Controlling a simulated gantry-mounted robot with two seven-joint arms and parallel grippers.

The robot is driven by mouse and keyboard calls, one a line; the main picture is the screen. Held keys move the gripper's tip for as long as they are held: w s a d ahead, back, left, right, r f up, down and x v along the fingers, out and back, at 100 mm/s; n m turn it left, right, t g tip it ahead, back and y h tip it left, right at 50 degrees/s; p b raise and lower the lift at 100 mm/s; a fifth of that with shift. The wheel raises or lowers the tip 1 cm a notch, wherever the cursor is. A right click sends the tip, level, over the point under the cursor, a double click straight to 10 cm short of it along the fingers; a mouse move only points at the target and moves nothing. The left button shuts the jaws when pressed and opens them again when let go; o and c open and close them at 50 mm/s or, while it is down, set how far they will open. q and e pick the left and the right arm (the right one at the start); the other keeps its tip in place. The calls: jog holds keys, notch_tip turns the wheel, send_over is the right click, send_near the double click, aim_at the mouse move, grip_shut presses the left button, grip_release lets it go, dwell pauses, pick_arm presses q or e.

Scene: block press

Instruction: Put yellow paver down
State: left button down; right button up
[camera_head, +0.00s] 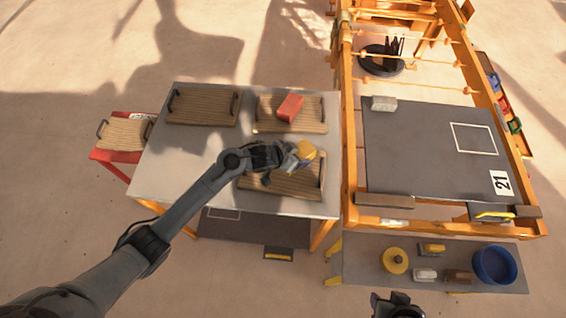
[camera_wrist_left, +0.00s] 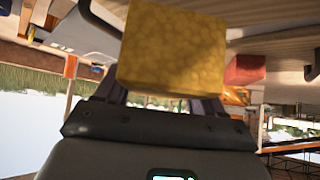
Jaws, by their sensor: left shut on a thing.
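The yellow paver (camera_head: 306,150) is in my left gripper (camera_head: 297,158), over the near right wooden tray (camera_head: 270,186) on the grey table. In the left wrist view the yellow paver (camera_wrist_left: 172,50) fills the upper middle, between the fingers of my left gripper (camera_wrist_left: 170,95), which is shut on it. Whether its underside touches the tray is hidden. My right gripper (camera_head: 396,303) shows only in part at the bottom edge of the head view, and its jaws are unclear.
A red block (camera_head: 290,107) lies on the far right tray (camera_head: 262,127). The far left tray (camera_head: 202,108) is empty. The orange press frame (camera_head: 347,150) stands close along the table's right side. A lower bench (camera_head: 360,270) holds a blue bowl (camera_head: 495,265) and several small items.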

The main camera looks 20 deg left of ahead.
pick_arm(q)
jog(key=a, duration=0.1)
jog(key=a+f, duration=0.2)
jog(key=a, duration=0.1)
jog(key=shift+s+a+f, duration=0.1)
jog(key=shift+s+f, duration=0.1)
jog(key=shift+s, duration=0.2)
jog(key=shift+f+b, duration=0.4)
jog(key=shift+f, duration=1.6)
jog(key=shift+f, duration=0.15)
jog(key=shift+c, duration=0.6)
grip_release()
jog(key=shift+f, duration=0.1)
